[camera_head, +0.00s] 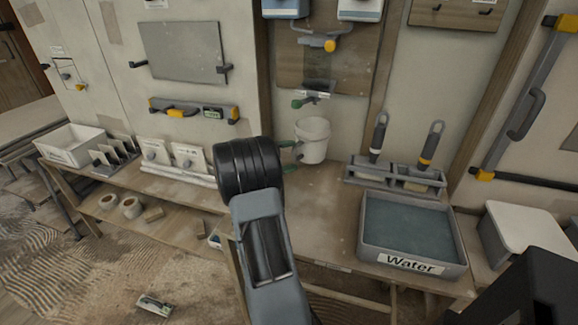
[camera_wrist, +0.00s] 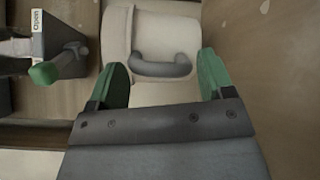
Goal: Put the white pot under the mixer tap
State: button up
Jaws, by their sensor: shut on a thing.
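The white pot (camera_head: 312,138) is upright at the back of the workbench, below the mixer tap (camera_head: 314,95) and its green lever (camera_head: 298,104). I cannot tell whether its base touches the bench. My gripper (camera_head: 296,156) reaches its left side with green fingers. In the wrist view, the fingers of my gripper (camera_wrist: 165,78) stand on both sides of the dark grey handle of the white pot (camera_wrist: 150,28), shut on it. A green lever end (camera_wrist: 44,73) and an "Open" label show at the left there. My arm hides part of the bench.
A water basin (camera_head: 372,250) stands on the right of the bench, with a tool rack (camera_head: 400,177) behind it. A white bin (camera_head: 72,144) and switch boxes (camera_head: 187,155) stand at the left. Bare bench (camera_head: 325,215) lies in front of the pot.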

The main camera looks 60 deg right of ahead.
jog(key=shift+w+d+f, duration=0.15)
jog(key=shift+f, duration=1.7)
jog(key=shift+f+b, duration=0.1)
jog(key=shift+b, duration=0.2)
jog(key=shift+f, duration=0.1)
jog(key=o, duration=0.7)
